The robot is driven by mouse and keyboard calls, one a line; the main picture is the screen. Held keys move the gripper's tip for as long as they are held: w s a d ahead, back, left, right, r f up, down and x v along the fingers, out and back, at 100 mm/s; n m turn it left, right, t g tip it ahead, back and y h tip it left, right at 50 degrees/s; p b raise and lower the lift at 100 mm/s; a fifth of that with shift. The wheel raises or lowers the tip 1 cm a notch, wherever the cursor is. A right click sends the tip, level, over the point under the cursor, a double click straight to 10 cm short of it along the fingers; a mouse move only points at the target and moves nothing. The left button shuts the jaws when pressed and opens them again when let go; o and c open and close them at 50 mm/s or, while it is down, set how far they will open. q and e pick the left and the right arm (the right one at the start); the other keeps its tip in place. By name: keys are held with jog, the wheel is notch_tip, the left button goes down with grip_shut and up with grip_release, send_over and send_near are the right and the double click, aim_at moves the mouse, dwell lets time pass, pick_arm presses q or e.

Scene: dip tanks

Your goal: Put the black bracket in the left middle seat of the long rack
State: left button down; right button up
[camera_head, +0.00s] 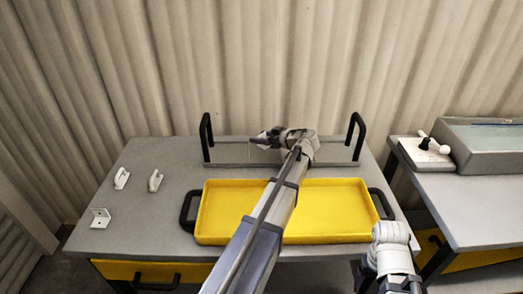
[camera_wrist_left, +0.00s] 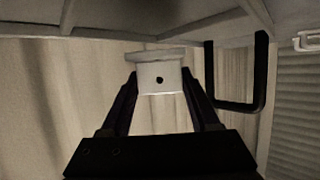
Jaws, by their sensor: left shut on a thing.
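My left gripper (camera_head: 264,139) is above the long rack (camera_head: 228,164), between its two black end handles. In the left wrist view the left gripper (camera_wrist_left: 160,80) is shut on a pale bracket (camera_wrist_left: 158,77) with a dark hole; it looks light grey, not black. No clearly black bracket shows. The rack is a low grey bar at the back of the table; its left handle also shows in the left wrist view (camera_wrist_left: 208,75). The arm covers part of the rack, and its seats are too small to tell. My right arm shows at the lower right, without its gripper.
A yellow tray (camera_head: 335,208) with black handles lies in front of the rack. White brackets (camera_head: 122,178), (camera_head: 155,180) and (camera_head: 100,218) stand on the table's left side. A grey tank (camera_head: 490,148) and a white block (camera_head: 420,150) are on the right table.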

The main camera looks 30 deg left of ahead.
pick_arm(q)
jog(key=shift+f+b, duration=1.9)
jog(key=shift+b, duration=0.05)
jog(key=shift+r, duration=0.1)
jog(key=shift+c, duration=0.6)
grip_release()
jog(key=shift+r, duration=0.1)
jog(key=p+v, duration=0.2)
jog(key=v, duration=0.4)
jog(key=shift+d+p, duration=0.1)
jog(key=shift+p, duration=0.3)
jog(key=shift+s+d+r, duration=0.15)
jog(key=shift+s+d, duration=0.05)
jog(key=shift+d, duration=0.4)
